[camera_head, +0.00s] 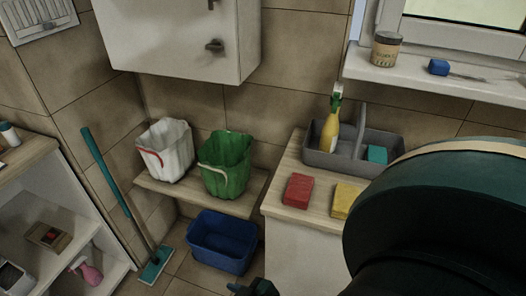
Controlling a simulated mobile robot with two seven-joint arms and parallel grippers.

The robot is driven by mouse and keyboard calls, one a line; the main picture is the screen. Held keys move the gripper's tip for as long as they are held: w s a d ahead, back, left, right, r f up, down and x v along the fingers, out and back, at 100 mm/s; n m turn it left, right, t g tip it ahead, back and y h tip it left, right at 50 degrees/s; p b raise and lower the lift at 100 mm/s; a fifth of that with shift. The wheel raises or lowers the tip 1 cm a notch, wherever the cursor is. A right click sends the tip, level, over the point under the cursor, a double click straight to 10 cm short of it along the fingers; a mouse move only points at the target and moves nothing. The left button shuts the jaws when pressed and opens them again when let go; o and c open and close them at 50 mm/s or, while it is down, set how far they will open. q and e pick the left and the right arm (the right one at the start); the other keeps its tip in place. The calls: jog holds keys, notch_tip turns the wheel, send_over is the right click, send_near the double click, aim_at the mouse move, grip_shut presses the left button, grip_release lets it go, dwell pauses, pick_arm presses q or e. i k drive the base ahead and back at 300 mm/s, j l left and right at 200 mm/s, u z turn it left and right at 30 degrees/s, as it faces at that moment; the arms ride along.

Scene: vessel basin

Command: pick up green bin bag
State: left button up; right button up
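The green bin bag (226,165) stands open-topped on a low wooden shelf against the tiled wall. It has a pale handle or band across its left side. A similar white bin bag (165,150) with a red band stands close to its left. My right arm fills the right side of the view as a large dark teal link. A small dark tip, apparently part of my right gripper (254,287), shows at the bottom edge, well below the green bag and apart from it. Its fingers cannot be made out. My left gripper is not in view.
A blue basin (222,241) sits on the floor below the shelf. A teal mop (120,194) leans at the left. A counter (289,159) at the right holds a grey caddy (324,159), a red sponge (298,190) and a yellow sponge (344,200). A white cabinet (172,36) hangs above the bags.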

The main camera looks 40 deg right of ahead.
aim_at(225, 158)
jog(key=i+z, duration=0.1)
jog(key=z, duration=0.3)
jog(key=i+z, duration=0.15)
jog(key=z, duration=0.3)
jog(key=i+j+z, duration=0.1)
jog(key=z, duration=0.3)
jog(key=i+j+z, duration=0.1)
jog(key=z, duration=0.35)
